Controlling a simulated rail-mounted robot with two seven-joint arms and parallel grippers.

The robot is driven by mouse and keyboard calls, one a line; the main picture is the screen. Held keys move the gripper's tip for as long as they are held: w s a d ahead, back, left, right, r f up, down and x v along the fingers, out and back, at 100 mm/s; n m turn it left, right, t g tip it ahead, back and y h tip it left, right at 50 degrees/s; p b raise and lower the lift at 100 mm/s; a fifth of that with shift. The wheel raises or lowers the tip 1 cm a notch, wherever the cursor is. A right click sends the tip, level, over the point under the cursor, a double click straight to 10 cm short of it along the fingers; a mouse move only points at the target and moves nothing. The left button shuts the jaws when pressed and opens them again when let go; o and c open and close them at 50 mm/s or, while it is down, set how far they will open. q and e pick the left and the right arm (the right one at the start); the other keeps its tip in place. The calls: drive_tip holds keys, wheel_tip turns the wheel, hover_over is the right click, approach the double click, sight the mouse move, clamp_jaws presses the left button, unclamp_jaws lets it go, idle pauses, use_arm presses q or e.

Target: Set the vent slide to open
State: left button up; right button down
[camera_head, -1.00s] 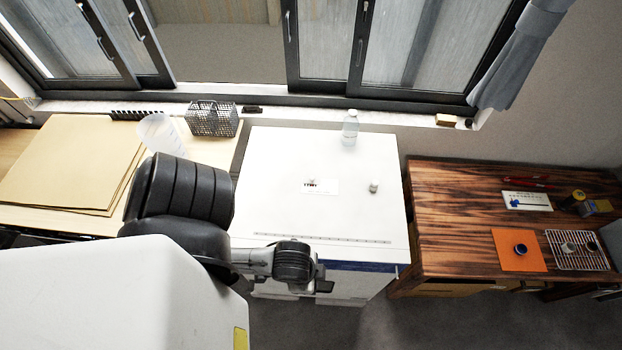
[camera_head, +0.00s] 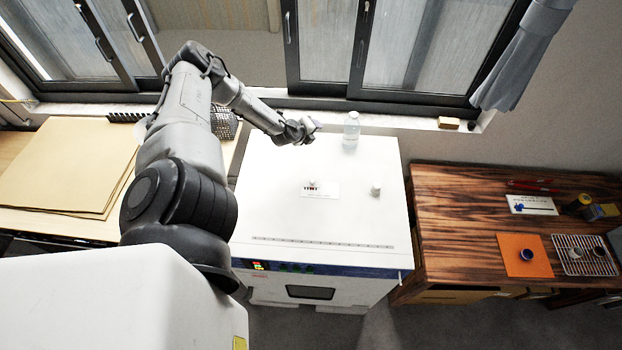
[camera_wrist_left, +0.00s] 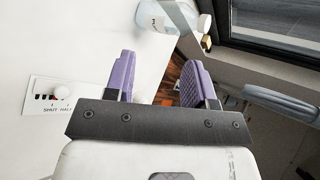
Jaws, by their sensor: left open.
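The white drying oven (camera_head: 270,215) stands in the middle of the head view. On its top is the vent slide's white label (camera_head: 325,190), with a small pale knob (camera_head: 312,182) near the label's left end. In the left wrist view the label (camera_wrist_left: 45,103) reads "SHUT" and "HALF", and the round knob (camera_wrist_left: 61,91) stands by dark slots. My left gripper (camera_head: 312,127) is above the oven's back part, behind the label and apart from the knob. Its purple fingers (camera_wrist_left: 154,78) are open and empty. My right gripper is not in view.
A clear bottle (camera_head: 351,130) stands at the oven's back edge, close to my left gripper. A small pale round piece (camera_head: 375,190) stands right of the label. A wooden table (camera_head: 455,215) is at the right.

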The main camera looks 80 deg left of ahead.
sight(312, 180)
use_arm(q)
drive_tip(key=s+d+f+n+g+h, duration=0.4)
drive_tip(key=s+d+n+h, duration=0.2)
drive_tip(key=h, duration=0.4)
drive_tip(key=b+x, duration=0.9)
drive_tip(key=x, duration=0.2)
drive_tip(key=shift+w+f+b, duration=0.1)
drive_tip(key=shift+f+b, duration=0.05)
drive_tip(key=shift+b, duration=0.25)
drive_tip(key=shift+b+x, duration=1)
drive_tip(key=shift+x, duration=0.25)
drive_tip(key=shift+w, duration=0.1)
drive_tip(key=shift+c, duration=0.5)
clamp_jaws()
